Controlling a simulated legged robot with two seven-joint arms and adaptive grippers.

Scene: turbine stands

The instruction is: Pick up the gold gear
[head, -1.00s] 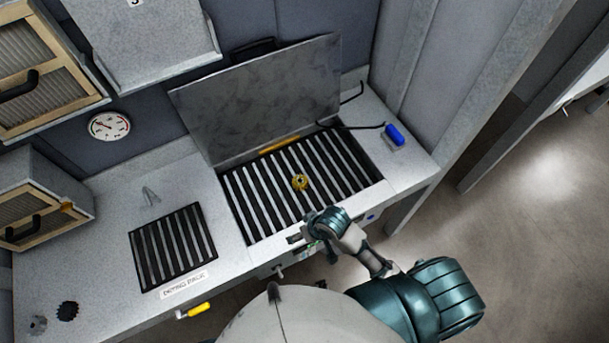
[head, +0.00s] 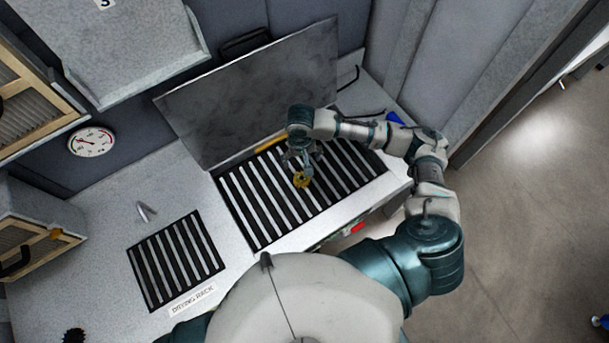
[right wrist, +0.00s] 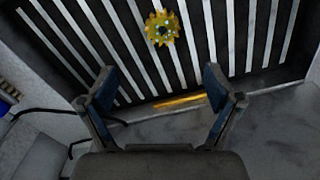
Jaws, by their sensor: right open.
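The gold gear (head: 302,180) lies on the slatted rack (head: 262,222) under the raised grey lid. It is small, round and toothed, and in the right wrist view the gear (right wrist: 161,28) shows whole at the top, beyond the fingertips. My right gripper (head: 303,168) is above the rack, pointing down close over the gear and partly covering it in the head view. In the right wrist view my right gripper (right wrist: 162,86) has its two fingers spread wide with nothing between them. My left gripper is not in view.
The raised lid (head: 255,92) stands behind the rack. A yellow bar (head: 270,144) lies at the rack's back edge. A smaller drying rack (head: 150,272) is to the left, with bare counter between. A gauge (head: 91,142) is on the wall. A blue handle (head: 395,118) is at the right.

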